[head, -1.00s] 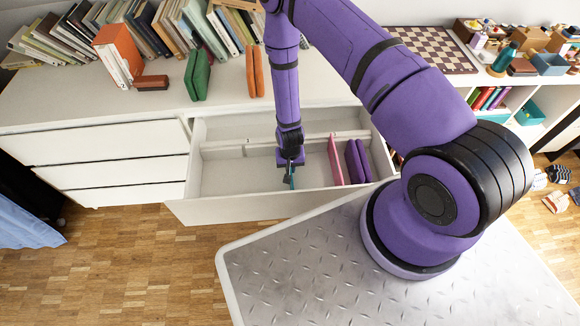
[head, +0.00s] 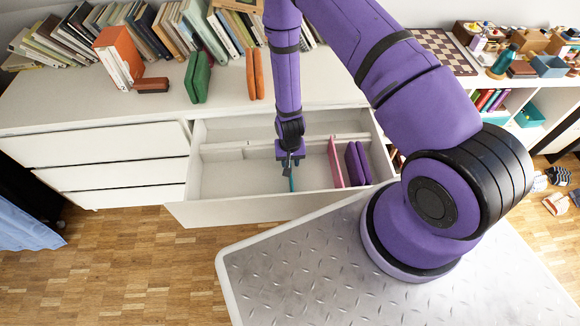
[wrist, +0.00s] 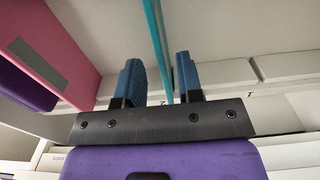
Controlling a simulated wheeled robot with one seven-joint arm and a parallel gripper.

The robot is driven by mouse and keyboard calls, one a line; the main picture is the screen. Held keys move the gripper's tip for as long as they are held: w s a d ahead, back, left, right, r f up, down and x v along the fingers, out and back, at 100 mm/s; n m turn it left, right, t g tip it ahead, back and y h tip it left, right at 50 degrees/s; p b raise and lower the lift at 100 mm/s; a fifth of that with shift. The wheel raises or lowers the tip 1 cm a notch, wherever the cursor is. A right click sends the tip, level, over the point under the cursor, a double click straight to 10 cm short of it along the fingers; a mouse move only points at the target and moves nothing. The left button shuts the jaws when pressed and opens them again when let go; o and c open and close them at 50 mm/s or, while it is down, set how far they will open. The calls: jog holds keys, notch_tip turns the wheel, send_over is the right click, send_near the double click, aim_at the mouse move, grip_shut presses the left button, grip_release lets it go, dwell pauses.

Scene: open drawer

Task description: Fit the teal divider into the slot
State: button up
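The teal divider (head: 292,183) stands upright inside the open drawer (head: 230,210), left of the pink divider; it also shows in the wrist view (wrist: 155,30). My gripper (head: 290,160) is above the divider. In the wrist view my gripper (wrist: 158,78) is open, with its two blue fingers on either side of the teal divider and visible gaps between. A pale rail (head: 232,146) crosses the drawer behind the divider. The slot itself is too small to make out, so I cannot tell whether the divider is seated in it.
A pink divider (head: 335,162) stands to the right, with purple items (head: 357,163) beyond it. The drawer's left part is empty. Books and orange and green cases (head: 197,77) rest on the cabinet top (head: 90,95) above.

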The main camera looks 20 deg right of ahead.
notch_tip(320, 180, up, 7)
jog(key=shift+f, duration=0.2)
notch_tip(320, 180, up, 34)
jog(key=w+d+n+t, duration=0.2)
jog(key=s+d+r+t, duration=0.25)
jog(key=s+r, duration=0.65)
jog(key=r, duration=0.5)
jog(key=s+d+r, duration=0.1)
jog(key=s+r, duration=0.3)
jog(key=s, duration=0.3)
jog(key=s+d+r+n, duration=0.1)
jog(key=s+r, duration=0.3)
jog(key=s, duration=0.3)
jog(key=shift+d+n+t, duration=0.2)
jog(key=shift+n+t, duration=0.1)
jog(key=shift+t, duration=0.05)
